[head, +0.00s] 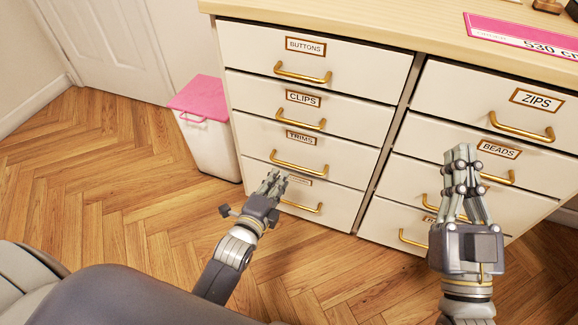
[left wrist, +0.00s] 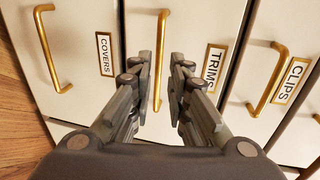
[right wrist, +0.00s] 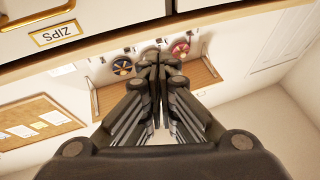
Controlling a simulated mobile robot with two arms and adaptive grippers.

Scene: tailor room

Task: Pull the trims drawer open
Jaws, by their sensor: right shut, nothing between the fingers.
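The trims drawer (head: 290,150) is the third drawer down in the left column, and its front looks flush with the others. Its brass handle (head: 299,165) lies below the TRIMS label (head: 301,137). My left gripper (head: 275,178) is close to the handle's left end. In the left wrist view the trims handle (left wrist: 158,88) shows in the gap between the open fingers of my left gripper (left wrist: 161,62); whether it sits within the fingertips or just beyond them I cannot tell. My right gripper (head: 462,154) is shut and empty, raised in front of the right column.
The buttons drawer (head: 350,62) and clips drawer (head: 355,114) are above, and the covers drawer (left wrist: 85,75) is below. Zips (head: 480,98) and beads (head: 430,150) drawers stand right. A white bin with a pink lid (head: 203,94) is beside the cabinet. The wooden floor (head: 110,190) is clear.

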